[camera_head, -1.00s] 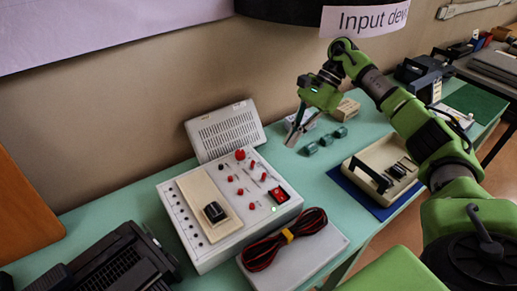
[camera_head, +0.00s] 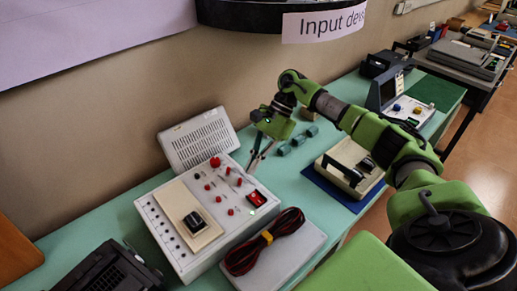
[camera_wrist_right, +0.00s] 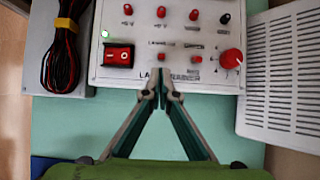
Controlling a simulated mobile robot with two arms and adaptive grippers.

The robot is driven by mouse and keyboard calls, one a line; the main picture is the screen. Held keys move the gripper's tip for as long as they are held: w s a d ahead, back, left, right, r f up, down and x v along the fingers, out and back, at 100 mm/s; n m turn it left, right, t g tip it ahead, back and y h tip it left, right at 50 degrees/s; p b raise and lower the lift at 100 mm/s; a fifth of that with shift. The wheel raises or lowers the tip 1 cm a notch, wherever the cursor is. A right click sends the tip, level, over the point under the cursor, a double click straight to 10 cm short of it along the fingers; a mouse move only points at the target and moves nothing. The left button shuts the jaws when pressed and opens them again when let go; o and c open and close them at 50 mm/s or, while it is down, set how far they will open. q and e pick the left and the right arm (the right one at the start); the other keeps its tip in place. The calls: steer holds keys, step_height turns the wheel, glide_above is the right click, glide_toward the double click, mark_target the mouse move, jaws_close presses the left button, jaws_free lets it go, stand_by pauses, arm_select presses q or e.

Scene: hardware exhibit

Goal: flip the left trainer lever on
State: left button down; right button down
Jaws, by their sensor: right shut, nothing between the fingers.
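The trainer (camera_head: 178,240) is a white box with red and black knobs, small levers and a red rocker switch (camera_head: 256,198). In the right wrist view the trainer's panel (camera_wrist_right: 140,75) fills the upper middle, with the rocker switch (camera_wrist_right: 118,55) at left and two small red-tipped parts (camera_wrist_right: 161,57) above my fingertips. I cannot tell which is the left lever. My right gripper (camera_head: 252,167) is at the trainer's far right edge. Its fingertips (camera_wrist_right: 160,97) meet, empty, over the lettering at the panel's edge; contact with the panel is unclear. My left gripper is not in view.
A vented grey-white box (camera_head: 197,140) stands behind the trainer. A bundle of red and black cable (camera_head: 265,240) lies on a grey box in front. Green-grey cylinders (camera_head: 298,142) and a beige device (camera_head: 350,160) on a blue mat are to the right. Clear green tabletop (camera_wrist_right: 75,125) shows beside the trainer.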

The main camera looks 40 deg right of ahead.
steer(key=shift+x, duration=1.1)
steer(key=shift+a+r+h+p, duration=0.5)
steer(key=shift+a+h, duration=0.2)
steer(key=shift+h, duration=0.2)
steer(key=shift+r, duration=0.75)
